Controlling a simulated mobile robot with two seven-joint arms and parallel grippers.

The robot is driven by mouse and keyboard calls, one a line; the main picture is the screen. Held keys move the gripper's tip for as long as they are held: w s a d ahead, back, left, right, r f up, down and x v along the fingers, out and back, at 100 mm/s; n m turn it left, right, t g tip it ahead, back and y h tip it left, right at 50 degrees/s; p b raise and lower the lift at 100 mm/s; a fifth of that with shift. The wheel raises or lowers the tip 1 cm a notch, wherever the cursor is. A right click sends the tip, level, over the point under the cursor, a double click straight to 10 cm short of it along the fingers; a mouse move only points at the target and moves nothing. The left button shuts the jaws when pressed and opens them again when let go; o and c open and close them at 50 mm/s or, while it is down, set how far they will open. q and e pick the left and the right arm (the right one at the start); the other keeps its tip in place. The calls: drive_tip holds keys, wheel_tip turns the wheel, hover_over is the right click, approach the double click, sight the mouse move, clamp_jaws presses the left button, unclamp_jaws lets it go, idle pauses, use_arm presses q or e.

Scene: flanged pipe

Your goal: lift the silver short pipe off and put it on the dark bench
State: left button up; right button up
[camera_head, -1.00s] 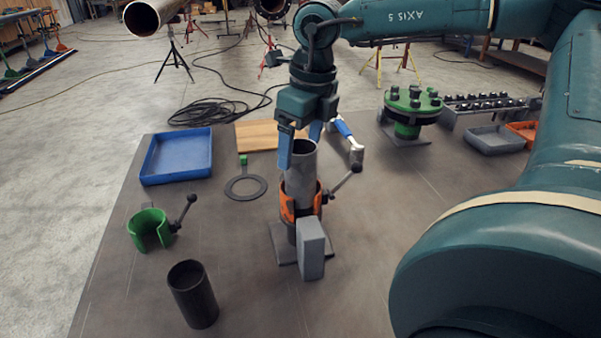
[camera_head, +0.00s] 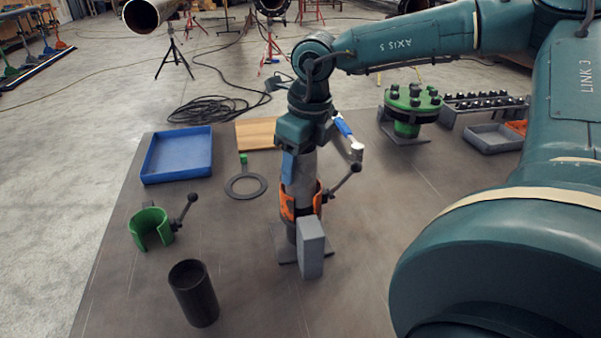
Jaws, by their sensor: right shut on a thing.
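The silver short pipe (camera_head: 304,174) stands upright in the orange clamp (camera_head: 287,205), which wraps around its lower part or the joint below it. My right gripper (camera_head: 301,160) comes down from above and is shut on the pipe's upper part. One blue finger shows on the pipe's left side, and the wrist hides the pipe's top rim. A grey block (camera_head: 311,248) hides part of the stand under the clamp. The dark bench (camera_head: 385,225) spreads around the stand. My left gripper is not in view.
A black pipe (camera_head: 193,293) stands at the front left, with an open green clamp (camera_head: 150,229) behind it. A ring gasket (camera_head: 246,186), blue tray (camera_head: 178,156) and wooden board (camera_head: 256,134) lie farther back. A green flange (camera_head: 413,103) stands at the back right.

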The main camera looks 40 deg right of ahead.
drive_tip(key=c, duration=0.5)
drive_tip(key=shift+r, duration=0.1)
wheel_tip(320, 180, up, 10)
drive_tip(key=shift+f, duration=0.1)
idle(0.4)
drive_tip(key=shift+r+p, duration=1.75)
drive_tip(key=shift+r, duration=0.8)
